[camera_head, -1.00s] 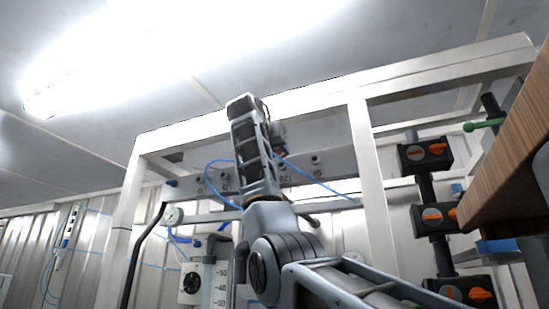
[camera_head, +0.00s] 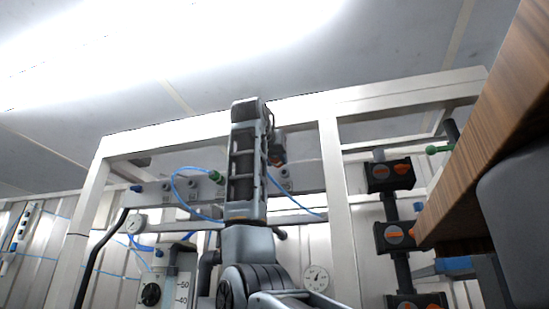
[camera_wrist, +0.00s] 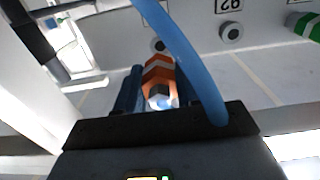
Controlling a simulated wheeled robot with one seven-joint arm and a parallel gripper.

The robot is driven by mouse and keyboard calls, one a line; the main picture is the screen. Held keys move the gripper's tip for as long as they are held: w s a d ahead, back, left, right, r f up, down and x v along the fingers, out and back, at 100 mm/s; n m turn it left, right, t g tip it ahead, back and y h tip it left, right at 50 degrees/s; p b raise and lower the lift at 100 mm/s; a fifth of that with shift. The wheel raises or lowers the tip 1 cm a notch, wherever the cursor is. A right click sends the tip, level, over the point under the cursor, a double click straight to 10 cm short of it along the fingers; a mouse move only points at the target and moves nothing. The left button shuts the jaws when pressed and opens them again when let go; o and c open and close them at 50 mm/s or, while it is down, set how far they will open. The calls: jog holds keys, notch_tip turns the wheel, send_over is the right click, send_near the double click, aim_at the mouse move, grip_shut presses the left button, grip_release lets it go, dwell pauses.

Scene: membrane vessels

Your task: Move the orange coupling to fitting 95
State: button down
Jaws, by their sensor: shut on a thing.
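The orange coupling (camera_wrist: 158,78), with white bands, sits between the two dark blue fingers of my gripper (camera_wrist: 158,92) in the wrist view. My gripper is shut on it. A blue hose (camera_wrist: 185,50) runs close past it. In the head view my gripper (camera_head: 279,150) is mostly hidden behind my arm, in front of the fitting panel (camera_head: 310,179). A grey fitting (camera_wrist: 231,32) with a number label is on the panel in the wrist view. Another fitting (camera_wrist: 159,45) is just beyond the coupling. I cannot tell which fitting is 95.
A green coupling (camera_head: 216,177) and a blue one (camera_head: 137,188) are on the panel at left. Blue hoses loop in front of it. A white frame (camera_head: 333,170) surrounds the panel. Orange-handled valves (camera_head: 390,175) and a wooden board edge (camera_head: 490,125) are at right.

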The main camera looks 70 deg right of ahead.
aim_at(284, 172)
jog(key=shift+w+d+p, duration=0.15)
jog(key=shift+d+p, duration=0.25)
jog(key=shift+d, duration=0.95)
jog(key=shift+w+d+p, duration=0.1)
jog(key=shift+d+p, duration=0.25)
jog(key=shift+d, duration=0.95)
jog(key=shift+d, duration=0.6)
jog(key=c, duration=0.6)
grip_release()
jog(key=shift+a, duration=0.1)
jog(key=shift+s+a+b, duration=0.15)
jog(key=shift+a+b, duration=0.5)
jog(key=shift+a, duration=1.25)
jog(key=shift+s+a+b, duration=0.15)
jog(key=shift+a+b, duration=0.5)
jog(key=shift+a, duration=1.25)
